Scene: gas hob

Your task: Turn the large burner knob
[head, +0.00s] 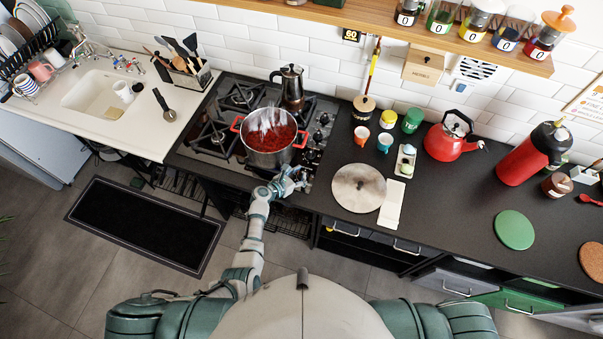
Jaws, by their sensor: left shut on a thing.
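The gas hob (196,155) is set in the dark counter, with a column of dark knobs (318,136) along its right side. My left gripper (299,176) is at the front end of this column, beside the hob's front right corner. It is shut on a knob there, which its fingers mostly hide. I cannot tell from this view how far that knob is turned. My right gripper is not in view.
A steaming steel pot (270,158) with red handles and red contents stands close behind my left gripper. A moka pot (291,88) stands at the back of the hob. A round lid (358,188) and a white cloth (391,204) lie to the right.

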